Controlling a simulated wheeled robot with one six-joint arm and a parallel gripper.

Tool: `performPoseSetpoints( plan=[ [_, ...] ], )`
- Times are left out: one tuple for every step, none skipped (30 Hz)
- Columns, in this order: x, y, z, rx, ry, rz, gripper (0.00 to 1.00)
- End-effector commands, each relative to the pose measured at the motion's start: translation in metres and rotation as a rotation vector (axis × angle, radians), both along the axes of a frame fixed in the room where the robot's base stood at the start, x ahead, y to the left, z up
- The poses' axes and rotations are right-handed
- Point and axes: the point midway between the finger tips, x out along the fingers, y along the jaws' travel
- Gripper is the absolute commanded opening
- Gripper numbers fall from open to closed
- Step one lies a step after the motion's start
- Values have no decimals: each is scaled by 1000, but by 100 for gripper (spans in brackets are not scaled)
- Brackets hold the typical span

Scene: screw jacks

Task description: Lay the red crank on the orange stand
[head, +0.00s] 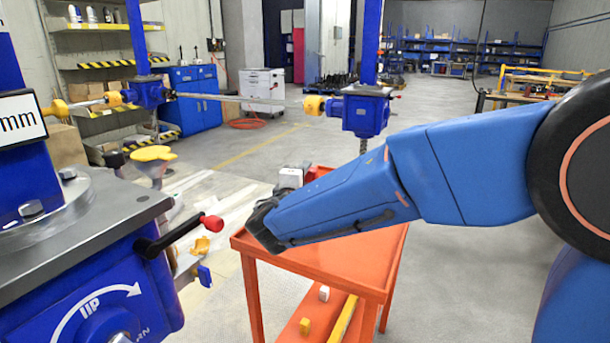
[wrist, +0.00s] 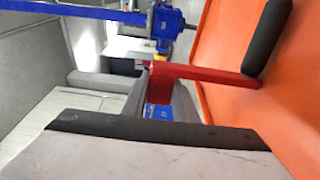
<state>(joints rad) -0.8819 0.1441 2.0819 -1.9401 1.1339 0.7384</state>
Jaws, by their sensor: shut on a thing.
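The red crank (wrist: 205,73) is a red bar with a black cylindrical handle (wrist: 267,38) at its far end. My gripper (head: 266,218) is shut on the bar's near end; its grey fingers also show in the wrist view (wrist: 138,90). The orange stand (head: 330,262) is a cart with a flat top and a lower shelf, below and right of my gripper in the head view. Its bare top fills the right of the wrist view (wrist: 220,110), with the crank in front of it. I cannot tell whether they touch. My arm hides part of the top.
A large blue screw jack (head: 90,285) stands close at left, with a black lever and red knob (head: 211,223) jutting toward the stand. Another blue jack (head: 365,112) hangs behind my arm. Floor at right is clear.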

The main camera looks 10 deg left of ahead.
Motion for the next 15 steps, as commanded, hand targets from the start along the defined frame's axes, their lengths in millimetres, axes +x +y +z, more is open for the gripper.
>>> performPoseSetpoints(
  plan=[
    [0, 0, 0, 0, -1, 0, 0],
    [0, 0, -1, 0, -1, 0, 0],
    [0, 0, -2, 0, -1, 0, 0],
    [0, 0, -3, -1, 0, 0, 30],
    [0, 0, -2, -1, 0, 0, 38],
    [0, 0, -2, -1, 0, 0, 44],
    [0, 0, -2, -1, 0, 0, 44],
    [0, 0, -2, -1, 0, 0, 44],
    [0, 0, -2, -1, 0, 0, 44],
    [0, 0, -2, 0, 0, 0, 44],
    [0, 0, -2, -1, 0, 0, 44],
    [0, 0, -2, 0, 0, 0, 44],
    [0, 0, -2, 0, 0, 0, 44],
    [0, 0, -2, 0, 0, 0, 44],
    [0, 0, -1, 0, 0, 0, 44]
  ],
)
